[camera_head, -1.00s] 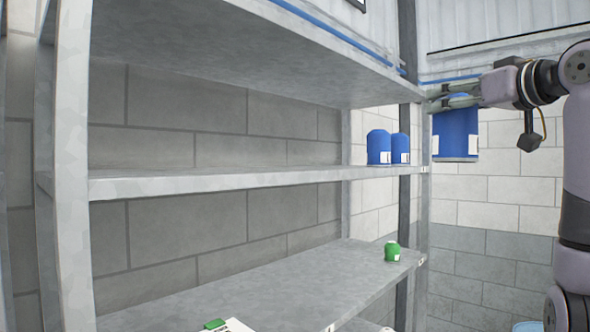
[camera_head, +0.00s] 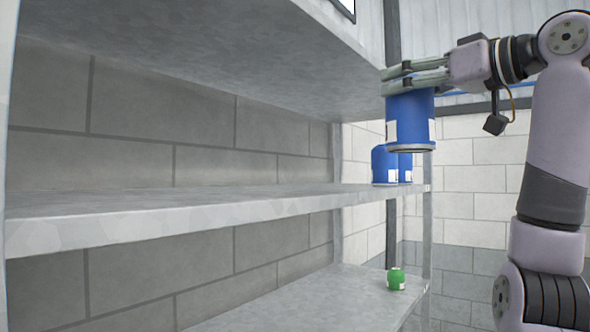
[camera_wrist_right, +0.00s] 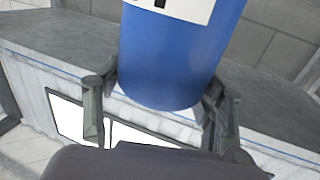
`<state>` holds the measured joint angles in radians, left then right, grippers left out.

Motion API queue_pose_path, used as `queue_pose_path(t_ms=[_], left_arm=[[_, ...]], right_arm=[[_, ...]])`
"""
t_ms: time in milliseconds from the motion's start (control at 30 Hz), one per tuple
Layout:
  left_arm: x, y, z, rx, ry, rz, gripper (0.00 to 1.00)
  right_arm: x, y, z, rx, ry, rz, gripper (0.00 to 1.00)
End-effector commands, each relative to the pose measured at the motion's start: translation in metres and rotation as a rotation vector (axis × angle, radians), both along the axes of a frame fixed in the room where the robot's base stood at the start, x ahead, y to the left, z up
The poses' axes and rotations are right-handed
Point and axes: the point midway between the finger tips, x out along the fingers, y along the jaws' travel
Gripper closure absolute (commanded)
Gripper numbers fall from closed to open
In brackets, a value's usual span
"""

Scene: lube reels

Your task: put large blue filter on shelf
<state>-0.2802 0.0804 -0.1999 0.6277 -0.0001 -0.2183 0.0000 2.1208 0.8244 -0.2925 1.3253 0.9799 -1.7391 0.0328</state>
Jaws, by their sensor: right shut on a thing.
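My right gripper (camera_head: 414,77) is shut on the large blue filter (camera_head: 410,122) near its top and holds it upright in the air. In the head view the filter overlaps the front edge of the shelf bay, above the middle shelf (camera_head: 180,206). In the right wrist view the blue filter (camera_wrist_right: 175,55) sits between the fingers of the right gripper (camera_wrist_right: 160,110), with a white label on it. My left gripper is not in view.
Two blue filters (camera_head: 382,165) stand at the far right end of the middle shelf, partly behind the held one. A small green filter (camera_head: 396,279) stands on the lower shelf (camera_head: 310,300). The upper shelf (camera_head: 200,50) hangs overhead. The near middle shelf is clear.

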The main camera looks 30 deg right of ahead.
Motion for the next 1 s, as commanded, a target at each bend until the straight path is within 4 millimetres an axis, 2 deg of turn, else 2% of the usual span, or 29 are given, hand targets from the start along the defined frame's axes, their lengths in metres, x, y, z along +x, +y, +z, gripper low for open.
queue_pose_path(t_ms=[300,400,533,700,767,833,1000], left_arm=[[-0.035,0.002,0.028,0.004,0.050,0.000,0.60],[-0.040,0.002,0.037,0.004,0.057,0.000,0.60],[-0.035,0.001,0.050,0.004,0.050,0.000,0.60],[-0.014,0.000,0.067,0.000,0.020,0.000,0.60],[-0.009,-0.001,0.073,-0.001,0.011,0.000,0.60],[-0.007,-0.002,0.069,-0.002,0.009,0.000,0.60],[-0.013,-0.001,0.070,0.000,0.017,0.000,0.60]], right_arm=[[0.076,0.032,0.004,-0.003,0.002,0.002,0.81],[0.100,0.042,0.004,-0.002,0.002,0.001,0.81],[0.129,0.054,0.004,-0.002,0.001,0.002,0.81],[0.164,0.069,0.004,-0.001,0.001,0.002,0.81],[0.174,0.073,0.003,0.000,0.001,0.001,0.81],[0.171,0.069,-0.014,-0.002,-0.001,-0.003,0.81],[0.170,0.070,-0.030,-0.001,-0.002,-0.003,0.81]])
